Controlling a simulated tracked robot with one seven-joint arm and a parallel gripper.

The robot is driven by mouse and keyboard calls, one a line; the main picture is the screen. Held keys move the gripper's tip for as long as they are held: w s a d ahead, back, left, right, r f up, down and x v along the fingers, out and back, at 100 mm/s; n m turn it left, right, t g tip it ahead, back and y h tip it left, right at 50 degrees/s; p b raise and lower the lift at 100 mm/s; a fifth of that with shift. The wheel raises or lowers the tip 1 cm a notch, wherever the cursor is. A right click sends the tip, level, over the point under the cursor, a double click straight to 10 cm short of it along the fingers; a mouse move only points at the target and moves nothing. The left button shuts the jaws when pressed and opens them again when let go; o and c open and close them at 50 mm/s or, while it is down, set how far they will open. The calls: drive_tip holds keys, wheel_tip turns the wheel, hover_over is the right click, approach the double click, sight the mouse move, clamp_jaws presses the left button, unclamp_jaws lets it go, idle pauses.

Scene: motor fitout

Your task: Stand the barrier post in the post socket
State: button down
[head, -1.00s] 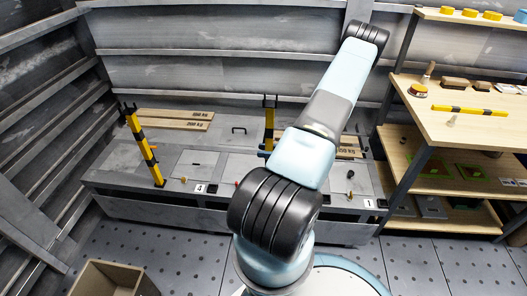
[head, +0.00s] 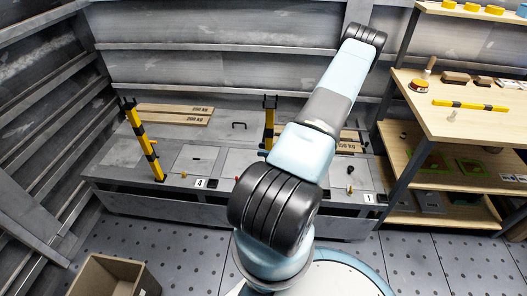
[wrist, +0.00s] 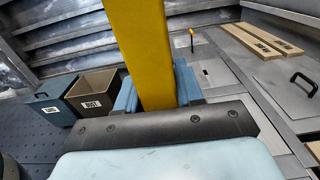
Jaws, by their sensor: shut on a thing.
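The barrier post is a yellow and black post with a forked dark top. In the head view its upper part (head: 269,122) shows upright over the bench, and my arm hides its lower end. In the wrist view its yellow shaft (wrist: 141,50) stands between the blue fingers of my gripper (wrist: 157,88), which is shut on it. A second, similar post (head: 145,142) stands, leaning slightly in the picture, on the bench's left part; it shows small in the wrist view (wrist: 192,40). I cannot make out the post socket; my arm hides part of the bench.
The grey bench (head: 120,180) carries wooden boards (head: 172,115), a handle (head: 239,125) and number plates 4 (head: 201,184) and 1 (head: 369,198). Bins (wrist: 92,92) stand on the floor left.

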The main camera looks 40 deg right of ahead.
drive_tip(key=shift+f, duration=2.1)
idle(2.4)
drive_tip(key=c, duration=0.6)
unclamp_jaws()
drive_tip(key=shift+c, duration=0.2)
drive_tip(key=shift+s+d, duration=0.1)
drive_tip(key=v, duration=1.3)
drive_tip(key=shift+s+d, duration=0.15)
drive_tip(key=shift+d, duration=0.05)
